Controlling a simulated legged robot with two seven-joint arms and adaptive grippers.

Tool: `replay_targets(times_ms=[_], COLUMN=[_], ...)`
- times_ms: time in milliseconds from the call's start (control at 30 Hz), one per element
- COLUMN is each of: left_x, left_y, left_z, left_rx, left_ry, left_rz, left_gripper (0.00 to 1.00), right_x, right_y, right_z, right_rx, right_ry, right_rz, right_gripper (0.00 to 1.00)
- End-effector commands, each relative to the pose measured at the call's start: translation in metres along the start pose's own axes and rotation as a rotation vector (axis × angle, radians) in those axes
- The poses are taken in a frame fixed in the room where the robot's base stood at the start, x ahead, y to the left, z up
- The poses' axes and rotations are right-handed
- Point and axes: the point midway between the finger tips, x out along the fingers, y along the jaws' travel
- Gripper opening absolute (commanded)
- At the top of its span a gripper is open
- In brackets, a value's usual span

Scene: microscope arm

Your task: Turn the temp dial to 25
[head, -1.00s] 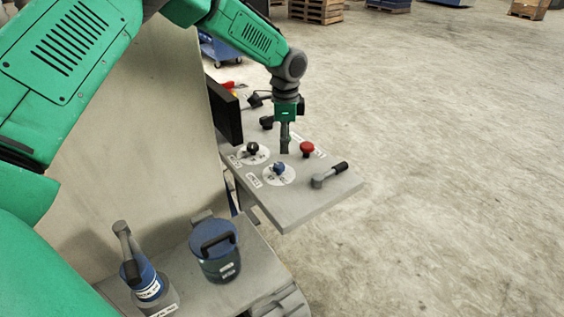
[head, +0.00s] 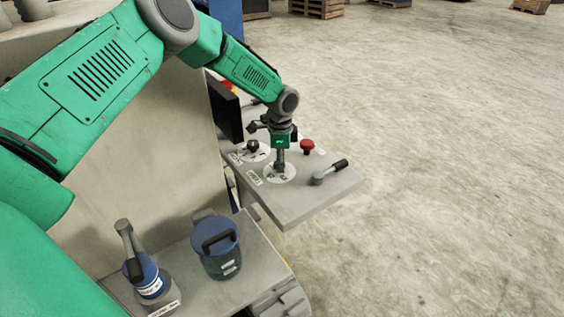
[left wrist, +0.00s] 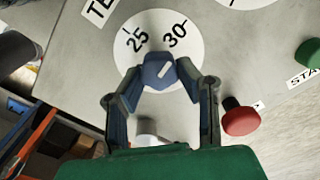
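The temp dial is a blue knob (left wrist: 159,72) on a white disc (left wrist: 184,22) marked 25 and 30, with part of a "TE" label (left wrist: 98,10) beside it. The white line on the knob points up and right, toward the 30 side. My left gripper (left wrist: 160,75) has one fingertip on each side of the knob, close against it, and looks shut on it. In the head view the left gripper (head: 280,164) points straight down over the white disc (head: 292,174) and hides most of the knob. My right gripper is not in view.
On the panel (head: 290,212) are a red knob (head: 307,146), a black-handled lever (head: 330,172) and another dial with a black knob (head: 253,145). A dark upright screen (head: 225,110) stands behind. A blue-lidded canister (head: 216,247) and a bottle (head: 146,275) stand nearer on a ledge.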

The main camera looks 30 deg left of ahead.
Motion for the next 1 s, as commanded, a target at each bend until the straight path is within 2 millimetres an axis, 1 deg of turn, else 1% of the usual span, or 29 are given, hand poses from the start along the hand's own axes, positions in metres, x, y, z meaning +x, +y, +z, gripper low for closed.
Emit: replay_targets(times_ms=[33,367,567,767,1000], left_x=[0.0019,0.0035,0.0041,0.0041,0.0044], left_y=[0.0045,0.004,0.0038,0.0038,0.0042], left_z=[-0.0004,0.001,0.002,0.0017,0.0016], left_rx=[0.002,0.0,-0.034,-0.141,-0.35], left_ry=[-0.003,-0.009,-0.012,-0.011,-0.015], left_rz=[0.013,0.014,0.013,0.013,0.011], left_gripper=[0.02,0.02,0.02,0.02,0.02], right_x=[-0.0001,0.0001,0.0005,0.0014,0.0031], right_y=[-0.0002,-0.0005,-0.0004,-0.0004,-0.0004], right_z=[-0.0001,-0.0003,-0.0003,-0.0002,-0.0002], right_rx=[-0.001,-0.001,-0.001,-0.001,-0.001], right_ry=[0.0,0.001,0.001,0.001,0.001], right_rz=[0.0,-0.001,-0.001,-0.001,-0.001], right_gripper=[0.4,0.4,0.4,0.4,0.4])
